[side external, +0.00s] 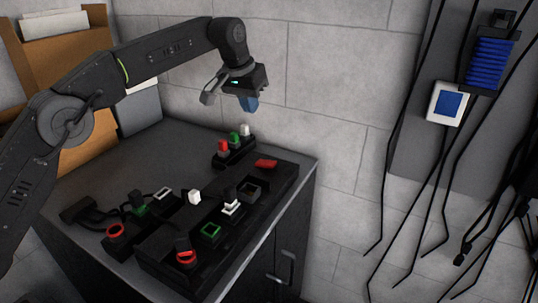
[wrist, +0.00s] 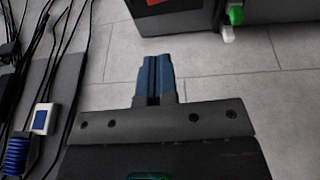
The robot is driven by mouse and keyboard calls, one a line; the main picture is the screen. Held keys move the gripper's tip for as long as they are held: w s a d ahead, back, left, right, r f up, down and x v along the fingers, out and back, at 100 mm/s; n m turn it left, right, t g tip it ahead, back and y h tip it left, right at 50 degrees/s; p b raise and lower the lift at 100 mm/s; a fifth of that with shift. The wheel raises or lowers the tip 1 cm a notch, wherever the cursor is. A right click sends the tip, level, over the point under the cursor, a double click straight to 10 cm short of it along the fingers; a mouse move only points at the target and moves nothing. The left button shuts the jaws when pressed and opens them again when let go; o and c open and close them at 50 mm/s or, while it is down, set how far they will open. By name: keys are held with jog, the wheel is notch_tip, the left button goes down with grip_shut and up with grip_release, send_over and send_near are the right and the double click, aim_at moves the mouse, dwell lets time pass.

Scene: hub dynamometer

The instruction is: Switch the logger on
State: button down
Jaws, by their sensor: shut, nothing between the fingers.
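I cannot tell for sure which thing is the logger. My gripper (side external: 249,104) has blue fingers, shut and empty, held in the air above the back of the cabinet top. In the wrist view the fingers (wrist: 153,80) are together. Below it on the cabinet stands a small black block with red, green and white knobs (side external: 235,139), apart from the fingers. A long black panel (side external: 160,259) in front carries a red ring (side external: 187,258), a green-framed square (side external: 210,232), a white-based switch (side external: 231,206) and a red piece (side external: 265,164). Switch positions are too small to read.
Left of the panel lies a black strip with a red ring (side external: 115,231), a green piece and cables. A loose white piece (side external: 194,197) sits between. A white box with a blue face (side external: 447,103) and hanging cables are on the right wall. Cardboard (side external: 85,90) stands behind my arm.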

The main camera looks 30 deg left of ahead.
aim_at(271, 163)
jog(key=shift+w+d+f, duration=0.25)
jog(key=shift+w+f, duration=0.25)
jog(key=shift+f, duration=0.25)
jog(key=shift+w+d+f, duration=0.25)
jog(key=shift+w+f, duration=0.25)
jog(key=shift+f, duration=0.2)
jog(key=x, duration=0.8)
jog(key=s+x, duration=0.1)
jog(key=x, duration=0.3)
jog(key=shift+d+f, duration=0.2)
jog(key=shift+f, duration=0.35)
jog(key=shift+d+f, duration=0.1)
jog(key=shift+f, duration=0.4)
jog(key=shift+d+f, duration=0.35)
jog(key=shift+f, duration=0.15)
jog(key=shift+a+r, duration=0.1)
jog(key=shift+a, duration=0.1)
jog(key=shift+a+r, duration=0.2)
jog(key=shift+a, duration=0.45)
